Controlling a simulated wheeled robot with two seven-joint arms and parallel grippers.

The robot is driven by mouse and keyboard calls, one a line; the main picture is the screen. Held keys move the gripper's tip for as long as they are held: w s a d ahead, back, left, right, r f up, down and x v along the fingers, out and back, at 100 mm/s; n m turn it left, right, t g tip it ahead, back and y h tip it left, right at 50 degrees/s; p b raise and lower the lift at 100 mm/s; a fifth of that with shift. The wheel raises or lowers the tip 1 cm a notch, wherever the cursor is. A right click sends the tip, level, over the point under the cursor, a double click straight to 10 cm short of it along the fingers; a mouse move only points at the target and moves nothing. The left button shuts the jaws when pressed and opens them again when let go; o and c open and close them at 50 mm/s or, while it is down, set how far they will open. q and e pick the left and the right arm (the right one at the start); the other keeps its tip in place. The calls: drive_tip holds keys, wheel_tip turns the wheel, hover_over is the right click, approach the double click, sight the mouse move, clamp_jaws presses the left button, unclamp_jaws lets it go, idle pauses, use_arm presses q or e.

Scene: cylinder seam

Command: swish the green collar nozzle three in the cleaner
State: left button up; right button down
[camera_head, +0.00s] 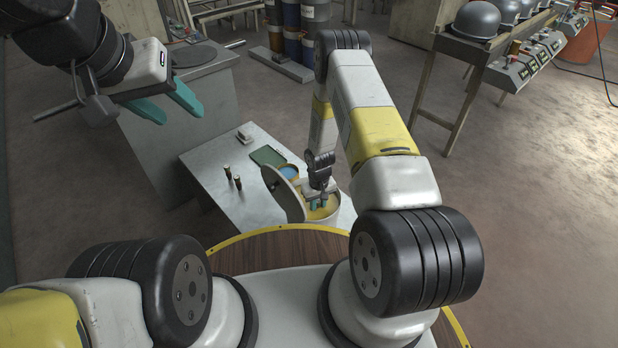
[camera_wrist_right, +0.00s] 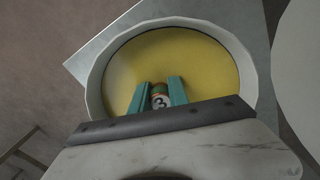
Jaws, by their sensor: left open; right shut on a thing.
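A nozzle marked 3 (camera_wrist_right: 160,101) sits between the teal fingers of my right gripper (camera_wrist_right: 159,84), which is shut on it. A green band shows faintly near its top. The right gripper points down inside the rim of a round pot of yellow cleaner (camera_wrist_right: 205,62). Whether the nozzle's tip is under the liquid is hidden. In the head view the right gripper (camera_head: 317,204) is at the pot (camera_head: 334,214), at the table's near right end. My left gripper (camera_head: 182,117) is open and empty, high at the upper left.
On the pale table (camera_head: 205,160) stand two dark upright pieces (camera_head: 238,183), a green tray (camera_head: 268,156), a blue-filled container (camera_head: 289,172) and a small block (camera_head: 243,136). A bench with helmets (camera_head: 474,20) is at the upper right.

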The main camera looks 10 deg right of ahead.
drive_tip(key=shift+w+a, duration=0.5)
drive_tip(key=shift+w, duration=0.3)
drive_tip(key=shift+w+a, duration=0.55)
drive_tip(key=shift+w, duration=0.2)
drive_tip(key=shift+w+a, duration=0.5)
drive_tip(key=shift+w, duration=0.3)
drive_tip(key=shift+s+d, duration=0.4)
drive_tip(key=shift+s, duration=0.2)
drive_tip(key=shift+s+d, duration=0.35)
drive_tip(key=shift+s, duration=0.2)
wheel_tip(320, 180, up, 12)
idle(2.4)
